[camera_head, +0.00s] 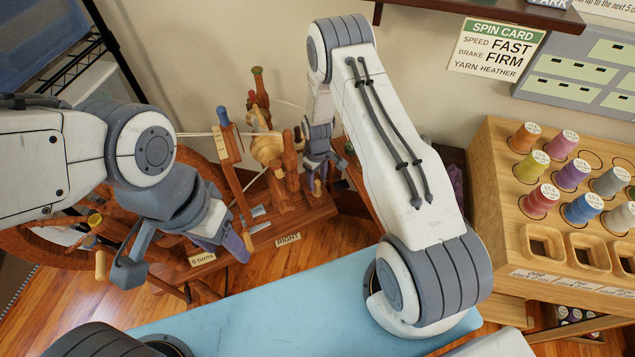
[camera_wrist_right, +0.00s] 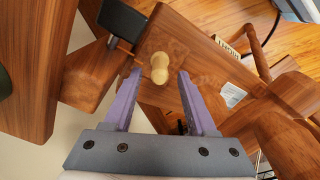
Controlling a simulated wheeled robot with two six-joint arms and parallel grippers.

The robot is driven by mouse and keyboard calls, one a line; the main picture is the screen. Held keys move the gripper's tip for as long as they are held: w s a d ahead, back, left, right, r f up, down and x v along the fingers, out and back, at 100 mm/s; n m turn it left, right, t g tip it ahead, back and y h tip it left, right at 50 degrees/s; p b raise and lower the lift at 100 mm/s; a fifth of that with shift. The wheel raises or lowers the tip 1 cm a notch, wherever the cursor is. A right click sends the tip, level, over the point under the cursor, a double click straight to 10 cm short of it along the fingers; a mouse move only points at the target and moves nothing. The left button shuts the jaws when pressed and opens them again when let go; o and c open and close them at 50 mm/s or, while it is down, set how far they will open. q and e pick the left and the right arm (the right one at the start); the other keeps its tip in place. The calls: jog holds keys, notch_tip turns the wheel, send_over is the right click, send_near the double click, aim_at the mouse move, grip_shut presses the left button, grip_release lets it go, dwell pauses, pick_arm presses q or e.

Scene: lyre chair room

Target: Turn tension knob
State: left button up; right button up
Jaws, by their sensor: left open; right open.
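A small pale wooden knob (camera_wrist_right: 159,66) shows in the right wrist view on a brown wooden part of the spinning wheel (camera_head: 295,210). My right gripper (camera_wrist_right: 160,76) is open, its two purple fingers apart, with the knob showing between and just beyond the fingertips; contact cannot be told. In the head view the right gripper (camera_head: 320,168) is by the upright posts and partly hides them. My left gripper (camera_head: 236,246) is open at the front left of the wheel's base, near a "0 turns" label (camera_head: 202,260). A "RIGHT" label (camera_head: 288,239) is on the base's front edge.
A spin card (camera_head: 495,48) on the wall reads speed fast, brake firm, yarn heather. A wooden spool rack (camera_head: 490,200) with coloured thread spools stands at the right. A light blue surface (camera_head: 280,310) lies in front. A dark shelf (camera_head: 480,12) overhangs the back.

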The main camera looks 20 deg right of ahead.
jog(key=shift+f, duration=0.95)
grip_shut()
jog(key=shift+m, duration=2.8)
grip_release()
